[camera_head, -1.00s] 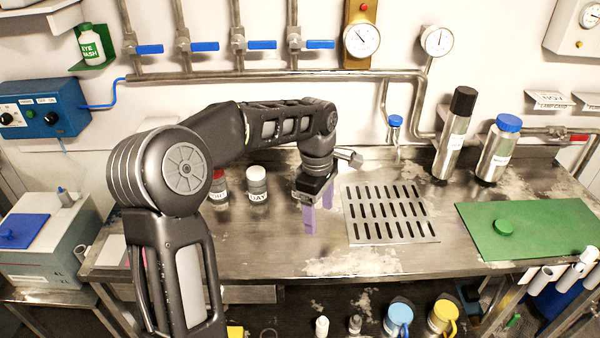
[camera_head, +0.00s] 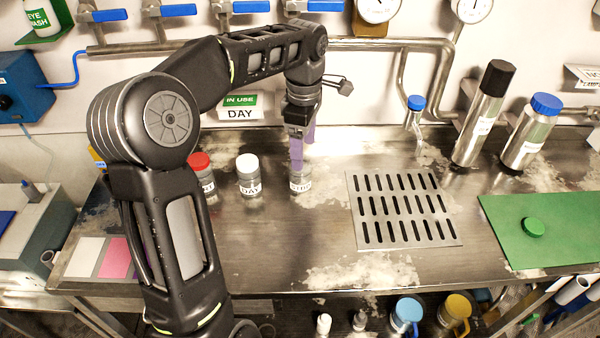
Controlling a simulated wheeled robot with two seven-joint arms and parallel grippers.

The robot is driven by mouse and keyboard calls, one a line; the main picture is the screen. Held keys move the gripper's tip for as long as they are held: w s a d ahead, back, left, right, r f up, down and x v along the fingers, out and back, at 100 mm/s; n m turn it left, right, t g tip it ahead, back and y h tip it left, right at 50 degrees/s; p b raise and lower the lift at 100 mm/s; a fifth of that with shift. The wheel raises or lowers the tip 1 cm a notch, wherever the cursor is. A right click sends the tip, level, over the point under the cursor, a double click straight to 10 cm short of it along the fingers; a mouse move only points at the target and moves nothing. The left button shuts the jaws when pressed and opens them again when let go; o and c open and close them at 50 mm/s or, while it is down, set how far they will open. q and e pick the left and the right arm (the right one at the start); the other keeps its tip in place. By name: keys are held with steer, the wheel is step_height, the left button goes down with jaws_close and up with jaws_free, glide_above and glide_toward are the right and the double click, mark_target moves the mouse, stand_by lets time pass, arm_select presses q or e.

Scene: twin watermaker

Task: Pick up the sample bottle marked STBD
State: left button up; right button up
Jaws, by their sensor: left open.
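A small clear bottle (camera_head: 299,181) stands upright on the steel counter, below my left gripper. Its white label looks like STBD but is partly unclear, and its top is hidden by the gripper. My left gripper (camera_head: 303,148) is open, with purple fingers pointing down at the bottle's top. One finger overlaps the bottle's upper part in the picture; I cannot tell whether it touches. A white-capped bottle marked DAY (camera_head: 249,178) stands to the left. A red-capped bottle (camera_head: 202,170) stands farther left, partly behind my arm. My right gripper is not in view.
Two steel flasks (camera_head: 482,115) (camera_head: 531,131) stand at the back right. An IN USE DAY sign (camera_head: 241,108) is behind. The counter's front middle is clear.

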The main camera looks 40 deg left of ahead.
arm_select(q)
steer(key=shift+f, duration=1.4)
steer(key=shift+a, duration=0.1)
step_height(320, 180, down, 5)
steer(key=shift+s+f+p, duration=0.1)
steer(key=shift+p, duration=0.65)
steer(key=shift+c, duration=0.5)
steer(key=c, duration=1.3)
